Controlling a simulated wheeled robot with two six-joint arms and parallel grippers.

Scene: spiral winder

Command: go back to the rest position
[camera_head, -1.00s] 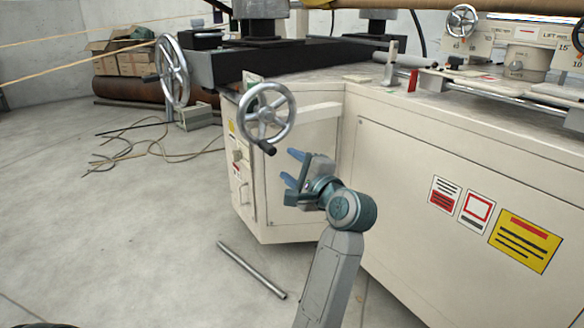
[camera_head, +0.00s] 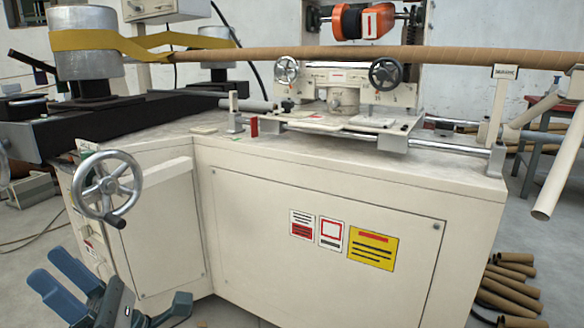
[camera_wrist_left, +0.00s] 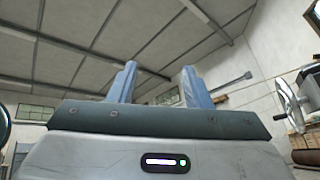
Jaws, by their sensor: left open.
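My left gripper (camera_head: 50,266) is at the lower left of the head view, its two blue fingers pointing up and to the left. The fingers are apart with nothing between them; the left wrist view shows the same empty gap (camera_wrist_left: 157,85). The gripper appears below the spoked handwheel (camera_head: 107,186) on the machine's left end and is apart from it. The handwheel also shows at the right edge of the wrist view (camera_wrist_left: 290,104). My right gripper is not in view.
The cream machine cabinet (camera_head: 260,230) fills the middle. A long brown paper tube (camera_head: 350,55) runs above it, with yellow strip (camera_head: 110,42) feeding from the left. Cut tubes (camera_head: 508,290) lie on the floor at the right. Grey floor shows at both sides.

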